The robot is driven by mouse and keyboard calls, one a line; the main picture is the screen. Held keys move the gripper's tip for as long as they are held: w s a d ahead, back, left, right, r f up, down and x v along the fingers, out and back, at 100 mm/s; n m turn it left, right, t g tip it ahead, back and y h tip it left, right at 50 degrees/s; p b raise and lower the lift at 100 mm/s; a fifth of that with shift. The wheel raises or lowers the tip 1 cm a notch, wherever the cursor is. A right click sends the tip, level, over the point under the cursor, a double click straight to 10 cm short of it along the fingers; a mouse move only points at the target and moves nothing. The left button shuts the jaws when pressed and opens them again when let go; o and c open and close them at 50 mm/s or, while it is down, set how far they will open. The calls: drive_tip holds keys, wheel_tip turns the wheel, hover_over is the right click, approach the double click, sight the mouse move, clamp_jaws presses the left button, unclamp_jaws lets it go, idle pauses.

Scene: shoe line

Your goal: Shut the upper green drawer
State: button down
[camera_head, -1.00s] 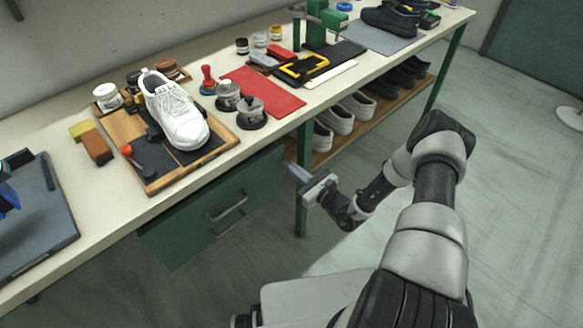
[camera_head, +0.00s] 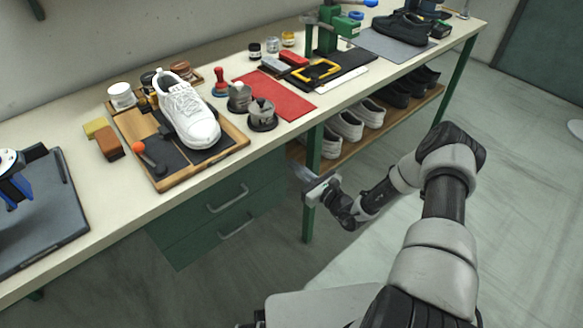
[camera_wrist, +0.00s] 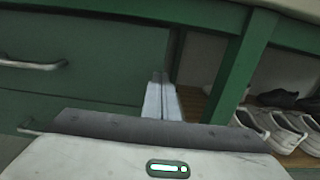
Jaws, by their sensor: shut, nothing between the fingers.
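The upper green drawer (camera_head: 205,205) is under the left part of the bench, with a grey bar handle. Its front looks flush, or nearly so, with the lower green drawer (camera_head: 190,248) below it. In the wrist view, the upper drawer front (camera_wrist: 95,65) fills the left side, its handle (camera_wrist: 32,64) at the far left. My gripper (camera_head: 298,170) is at the right end of the drawers, by the green table leg. Its fingers (camera_wrist: 162,78) are shut together and empty, pointing toward the drawer's right edge. I cannot tell whether they touch it.
The green bench leg (camera_head: 309,220) stands right behind my gripper. A wooden shelf (camera_wrist: 196,102) with white shoes (camera_head: 345,124) lies to the right. The bench top holds a white sneaker (camera_head: 188,118) on a wooden tray. The floor in front is clear.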

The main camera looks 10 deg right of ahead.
drive_tip(key=p+v, duration=0.1)
drive_tip(key=v, duration=1.1)
drive_tip(key=s+a+r+n+g+y, duration=0.1)
drive_tip(key=s+a+r+n+g, duration=0.25)
drive_tip(key=r+n, duration=0.35)
drive_tip(key=s+a+r+n+g+y, duration=0.1)
drive_tip(key=s+a+r+n+g, duration=0.1)
drive_tip(key=a+r+n+g, duration=0.45)
drive_tip(key=s+a+r+n+g+y, duration=0.1)
drive_tip(key=s+r+n+g, duration=0.2)
drive_tip(key=r, duration=0.6)
drive_tip(key=s+d+r+n+g+h, duration=0.1)
drive_tip(key=s+d+r+n+h, duration=0.1)
drive_tip(key=s+r+n+h, duration=1)
drive_tip(key=s+d+r+t+h, duration=0.1)
drive_tip(key=s+d+r+t, duration=0.4)
drive_tip(key=d+r, duration=0.15)
wheel_tip(320, 180, up, 15)
drive_tip(key=p, duration=1.6)
drive_tip(key=shift+s+f+n, duration=0.15)
drive_tip(key=shift+f+n, duration=0.05)
drive_tip(key=shift+n, duration=0.15)
